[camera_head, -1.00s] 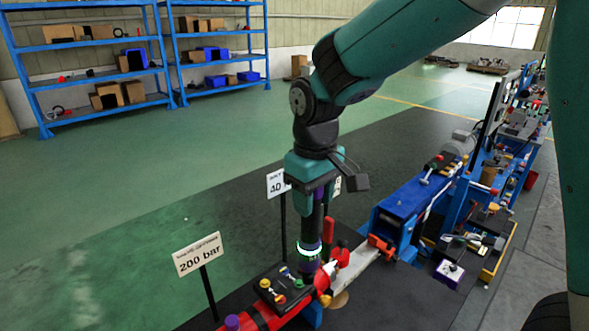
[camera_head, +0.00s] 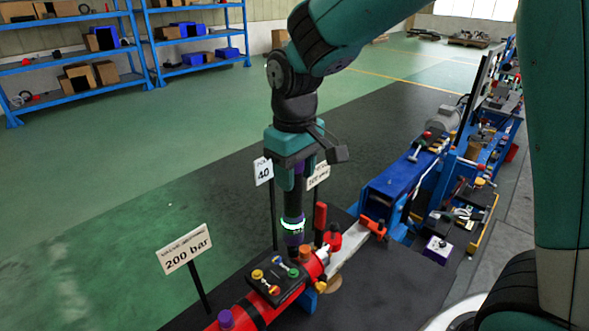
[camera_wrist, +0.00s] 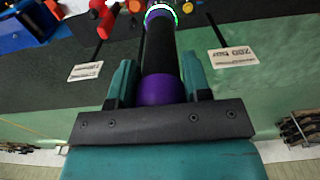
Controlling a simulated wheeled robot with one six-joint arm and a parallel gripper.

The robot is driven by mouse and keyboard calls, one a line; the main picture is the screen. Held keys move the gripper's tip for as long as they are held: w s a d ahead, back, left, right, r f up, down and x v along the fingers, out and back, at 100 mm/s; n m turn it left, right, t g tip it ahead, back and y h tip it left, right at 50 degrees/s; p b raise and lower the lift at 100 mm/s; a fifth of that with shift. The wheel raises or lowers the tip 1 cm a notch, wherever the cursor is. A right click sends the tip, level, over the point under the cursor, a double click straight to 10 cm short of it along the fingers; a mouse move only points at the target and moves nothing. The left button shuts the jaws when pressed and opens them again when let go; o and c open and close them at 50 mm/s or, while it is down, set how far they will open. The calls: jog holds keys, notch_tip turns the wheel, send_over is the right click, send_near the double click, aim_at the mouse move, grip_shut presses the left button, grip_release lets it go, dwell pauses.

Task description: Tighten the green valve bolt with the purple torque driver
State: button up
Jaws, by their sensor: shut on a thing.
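My gripper (camera_head: 296,172) is shut on the purple torque driver (camera_head: 293,212), which has a black body, purple bands and a lit green-white ring. It points down, above the red pipe assembly (camera_head: 252,310). In the wrist view, the driver (camera_wrist: 162,90) stands between the two teal fingers; its tip is cut off by the top edge.
An orange fitting (camera_head: 305,252) and a red knob (camera_head: 332,238) are close below the driver. A 200 bar sign (camera_head: 184,248) stands left, and a 40 sign (camera_head: 263,171) is just beside the driver. Blue machinery (camera_head: 395,190) stands to the right.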

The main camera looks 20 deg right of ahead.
aim_at(295, 203)
jog(key=shift+f+b, duration=1.8)
jog(key=shift+f, duration=0.95)
jog(key=shift+f+b, duration=0.55)
jog(key=shift+f, duration=0.3)
jog(key=shift+f+p, duration=0.2)
jog(key=shift+p, duration=0.3)
dwell(1.8)
jog(key=shift+r, duration=0.1)
